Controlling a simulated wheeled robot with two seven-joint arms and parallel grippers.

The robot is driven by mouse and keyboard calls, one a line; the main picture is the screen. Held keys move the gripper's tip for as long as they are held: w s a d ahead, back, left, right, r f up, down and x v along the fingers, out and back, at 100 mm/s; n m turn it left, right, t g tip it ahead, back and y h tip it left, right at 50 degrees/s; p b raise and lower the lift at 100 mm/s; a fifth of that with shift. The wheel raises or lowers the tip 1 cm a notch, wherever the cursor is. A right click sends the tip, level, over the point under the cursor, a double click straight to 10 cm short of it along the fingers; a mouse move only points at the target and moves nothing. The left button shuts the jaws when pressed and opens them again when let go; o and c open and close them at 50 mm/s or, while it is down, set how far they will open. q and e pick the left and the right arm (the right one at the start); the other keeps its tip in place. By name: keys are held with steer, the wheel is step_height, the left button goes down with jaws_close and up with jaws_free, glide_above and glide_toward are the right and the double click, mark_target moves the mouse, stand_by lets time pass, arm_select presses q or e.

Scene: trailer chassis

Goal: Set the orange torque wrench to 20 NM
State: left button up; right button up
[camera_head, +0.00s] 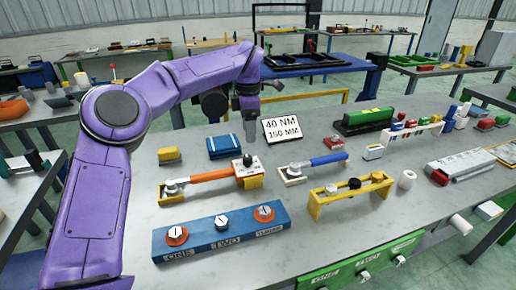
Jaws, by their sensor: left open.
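The orange torque wrench (210,177) lies on the grey workbench, left of its middle. Its black-and-white knob end with a small yellow block (250,181) is at its right end. My left gripper (249,139) hangs fingers down, open, just behind and above that knob end, apart from it as far as I can see. The wrench's setting is too small to read. A white sign (283,129) behind reads 40 NM, 150 MM. My right gripper is not in view.
A blue-handled wrench (328,159) lies to the right, with a yellow stand (328,201) in front of it. A blue block with dials (221,230) is at the bench's front. Yellow (169,155) and blue (224,147) boxes stand behind the orange wrench.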

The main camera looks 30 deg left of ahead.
mark_target(248, 157)
arm_select(q)
steer(key=s+f, duration=0.1)
steer(key=f, duration=0.2)
steer(key=s+f, duration=0.1)
steer(key=f, duration=0.1)
steer(key=shift+s, duration=0.3)
steer(key=f, duration=0.1)
steer(key=w+f, duration=0.1)
steer(key=f, duration=0.2)
steer(key=shift+w, duration=0.3)
steer(key=shift+s+r, duration=0.2)
steer(key=shift+s, duration=0.15)
steer(key=shift+w+f, duration=0.1)
steer(key=c, duration=1)
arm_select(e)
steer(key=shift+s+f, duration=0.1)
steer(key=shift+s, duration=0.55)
